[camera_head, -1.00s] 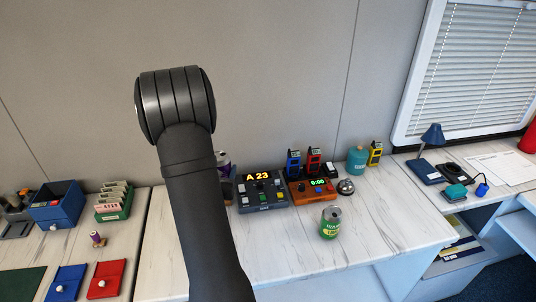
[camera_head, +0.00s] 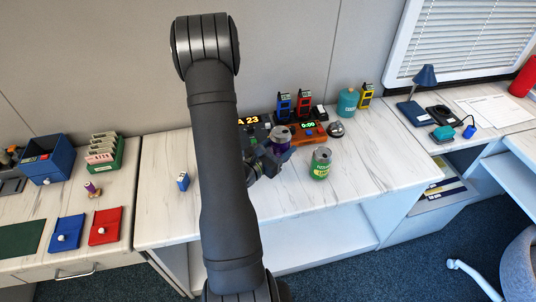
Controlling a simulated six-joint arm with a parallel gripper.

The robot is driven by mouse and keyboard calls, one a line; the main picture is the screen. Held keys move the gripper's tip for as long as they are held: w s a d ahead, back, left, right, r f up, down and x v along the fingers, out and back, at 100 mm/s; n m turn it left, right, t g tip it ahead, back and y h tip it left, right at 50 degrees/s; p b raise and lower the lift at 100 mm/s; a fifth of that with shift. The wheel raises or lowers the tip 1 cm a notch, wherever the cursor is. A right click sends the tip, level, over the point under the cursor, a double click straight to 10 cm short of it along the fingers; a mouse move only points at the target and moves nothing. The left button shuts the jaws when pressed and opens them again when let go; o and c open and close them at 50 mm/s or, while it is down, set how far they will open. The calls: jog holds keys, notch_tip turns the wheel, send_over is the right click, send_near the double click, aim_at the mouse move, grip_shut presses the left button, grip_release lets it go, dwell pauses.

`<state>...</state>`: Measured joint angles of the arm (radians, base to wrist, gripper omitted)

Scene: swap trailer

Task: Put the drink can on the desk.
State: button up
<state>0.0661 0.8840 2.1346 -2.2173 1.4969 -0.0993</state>
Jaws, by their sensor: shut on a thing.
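A purple can (camera_head: 280,141) with a silver top is at the tip of my gripper (camera_head: 266,158), above the white marbled counter (camera_head: 340,205). The gripper is shut on it, though my arm hides part of the fingers. A desk (camera_head: 466,98) with a blue lamp (camera_head: 419,84) is at the right. I cannot tell which surface the task's desk is.
Close behind the purple can are a grey console (camera_head: 254,132), an orange timer box (camera_head: 308,135) and a bell (camera_head: 336,129). A teal canister (camera_head: 347,102) stands farther back. A small blue object (camera_head: 183,181) is left of my arm. The counter's front right is clear.

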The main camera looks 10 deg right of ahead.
jog(key=w+a+f, duration=0.2)
jog(key=w+a, duration=0.1)
jog(key=w+a+f, duration=0.3)
jog(key=shift+w+a+f, duration=0.1)
jog(key=shift+f, duration=2)
jog(key=shift+f, duration=0.1)
jog(key=o, duration=1)
jog(key=shift+a, duration=0.1)
jog(key=v, duration=1.1)
jog(key=shift+a, duration=0.1)
jog(key=shift+o, duration=0.6)
jog(key=shift+s+a, duration=0.25)
jog(key=shift+s, duration=0.05)
